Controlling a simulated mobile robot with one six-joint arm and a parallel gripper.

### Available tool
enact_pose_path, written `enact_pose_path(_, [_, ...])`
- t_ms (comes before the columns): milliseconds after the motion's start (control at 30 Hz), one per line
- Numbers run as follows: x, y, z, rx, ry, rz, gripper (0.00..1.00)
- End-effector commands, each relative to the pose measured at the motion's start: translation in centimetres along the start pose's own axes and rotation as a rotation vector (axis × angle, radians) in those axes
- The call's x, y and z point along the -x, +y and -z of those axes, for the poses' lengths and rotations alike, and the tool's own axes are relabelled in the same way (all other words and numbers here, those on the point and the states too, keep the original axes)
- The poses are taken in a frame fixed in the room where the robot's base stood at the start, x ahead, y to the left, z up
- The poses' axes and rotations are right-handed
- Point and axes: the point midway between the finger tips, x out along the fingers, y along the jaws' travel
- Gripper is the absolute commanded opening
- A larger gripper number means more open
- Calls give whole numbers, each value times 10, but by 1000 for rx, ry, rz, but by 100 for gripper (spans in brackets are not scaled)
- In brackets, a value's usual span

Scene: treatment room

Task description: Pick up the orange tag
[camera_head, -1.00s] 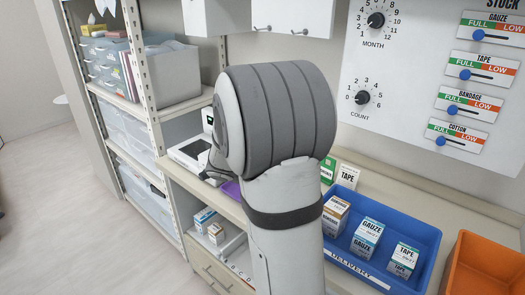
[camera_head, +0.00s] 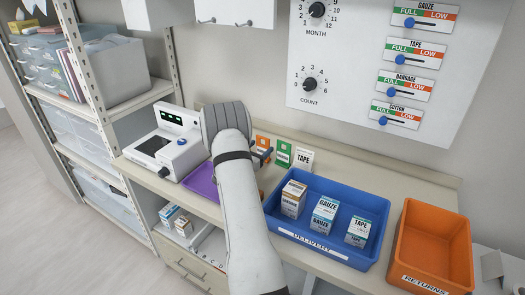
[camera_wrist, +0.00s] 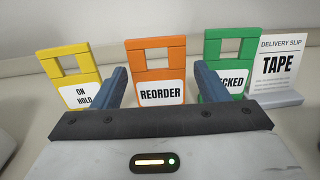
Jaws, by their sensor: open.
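The orange tag (camera_wrist: 156,62) stands upright and carries a white REORDER label. In the wrist view it is in the middle, ahead of my open gripper (camera_wrist: 160,90), between the lines of the two blue-grey fingers. I cannot tell whether the fingertips reach it. In the head view the orange tag (camera_head: 262,143) shows only partly, beside my gripper at the back of the counter. My arm hides much of the gripper there.
A yellow ON HOLD tag (camera_wrist: 68,62) stands left of the orange one. A green tag (camera_wrist: 228,48) and a TAPE delivery slip (camera_wrist: 280,62) stand to the right. A blue delivery tray (camera_head: 285,229) with boxes, an orange returns bin (camera_head: 432,240), a purple mat (camera_head: 203,182) and a white device (camera_head: 165,148) are nearby.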

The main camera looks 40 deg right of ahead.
Motion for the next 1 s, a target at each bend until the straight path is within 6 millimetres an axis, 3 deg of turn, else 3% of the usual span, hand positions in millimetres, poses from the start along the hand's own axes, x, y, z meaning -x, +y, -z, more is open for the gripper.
enact_pose_path(300, [-43,2,-1,-1,2,0,67])
enact_pose_path(600, [-48,4,0,-1,1,-2,67])
enact_pose_path(1000, [-47,4,0,-2,1,-2,35])
